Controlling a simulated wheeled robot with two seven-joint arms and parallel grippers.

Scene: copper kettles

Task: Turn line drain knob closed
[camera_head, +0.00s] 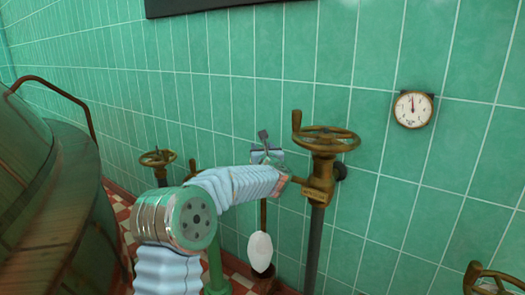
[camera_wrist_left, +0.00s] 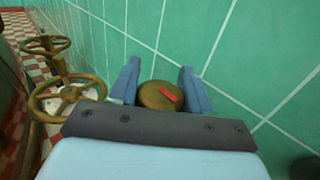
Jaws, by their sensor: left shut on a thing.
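The line drain knob (camera_wrist_left: 160,95) looks like a round brass knob with a red mark on its face. It sits between the two blue fingers of my left gripper (camera_wrist_left: 158,78) in the left wrist view, and the gripper is shut on it. The red mark slants down to the right. In the head view my left arm reaches from the lower left towards the brass valve with a handwheel (camera_head: 322,140) by the wall. The knob and the fingertips are hard to make out there. My right gripper is not in view.
A round gauge (camera_head: 413,109) hangs on the green tiled wall. A white paddle (camera_head: 260,252) hangs below my arm. Another brass handwheel (camera_head: 157,158) stands further left, and a large vessel (camera_head: 45,200) fills the left side. Handwheels (camera_wrist_left: 66,97) stand left of the gripper.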

